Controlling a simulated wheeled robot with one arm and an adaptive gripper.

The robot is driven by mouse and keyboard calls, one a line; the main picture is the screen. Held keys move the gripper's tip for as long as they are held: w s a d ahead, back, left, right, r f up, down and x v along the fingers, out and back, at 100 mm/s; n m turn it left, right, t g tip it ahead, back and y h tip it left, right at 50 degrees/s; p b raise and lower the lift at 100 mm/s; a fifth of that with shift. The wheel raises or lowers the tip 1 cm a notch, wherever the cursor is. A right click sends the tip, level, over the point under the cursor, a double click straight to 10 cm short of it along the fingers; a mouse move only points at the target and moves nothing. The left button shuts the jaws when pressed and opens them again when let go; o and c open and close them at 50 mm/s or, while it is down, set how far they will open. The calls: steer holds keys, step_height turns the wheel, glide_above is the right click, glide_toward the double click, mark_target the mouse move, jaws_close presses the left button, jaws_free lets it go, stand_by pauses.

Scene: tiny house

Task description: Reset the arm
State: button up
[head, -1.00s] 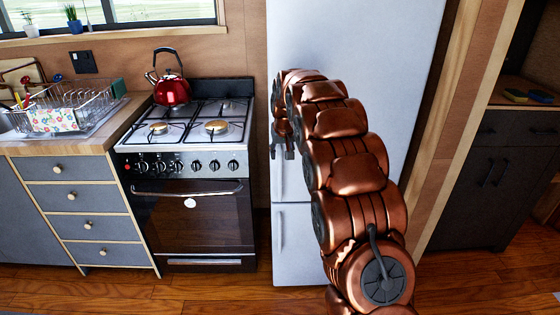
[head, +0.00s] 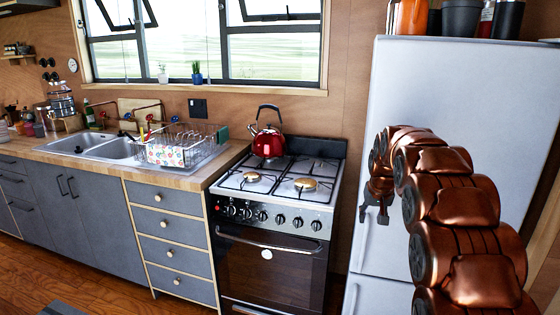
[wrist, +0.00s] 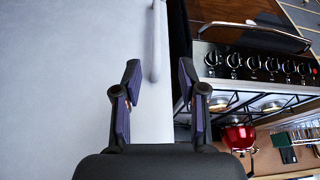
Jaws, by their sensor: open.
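My copper arm stands at the right in the head view, with my gripper (head: 376,203) hanging at its end in front of the fridge (head: 440,110). In the wrist view my gripper (wrist: 158,95) shows two fingers spread apart, with nothing between them. The fridge's pale door (wrist: 60,70) fills the left of that view. A fridge handle (wrist: 154,40) shows beyond the fingers, and I cannot tell how far off it is. In the head view part of the fridge is hidden behind my arm.
The stove (head: 275,215) stands left of the fridge with a red kettle (head: 268,142) on it. A counter with a dish rack (head: 190,148) and sink (head: 85,143) runs further left. Items such as an orange container (head: 411,16) stand on the fridge. Wooden floor (head: 100,285) shows at lower left.

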steer(key=s+a+r+g+p, duration=0.2)
steer(key=s+a, duration=0.3)
steer(key=s, duration=0.8)
steer(key=s+a+r+g+p, duration=0.15)
steer(key=s+a, duration=0.25)
steer(key=s, duration=0.8)
steer(key=s+a+n+g+p, duration=0.1)
steer(key=s+a, duration=0.1)
steer(key=s, duration=1)
steer(key=s+a+f+n+g+p, duration=0.1)
steer(key=s+a, duration=0.1)
steer(key=s, duration=1.1)
steer(key=shift+a+f+y+p, duration=0.25)
steer(key=shift+f+y+p, duration=0.05)
steer(key=shift+y+p, duration=0.1)
steer(key=shift+s+g, duration=0.1)
steer(key=shift+g, duration=0.15)
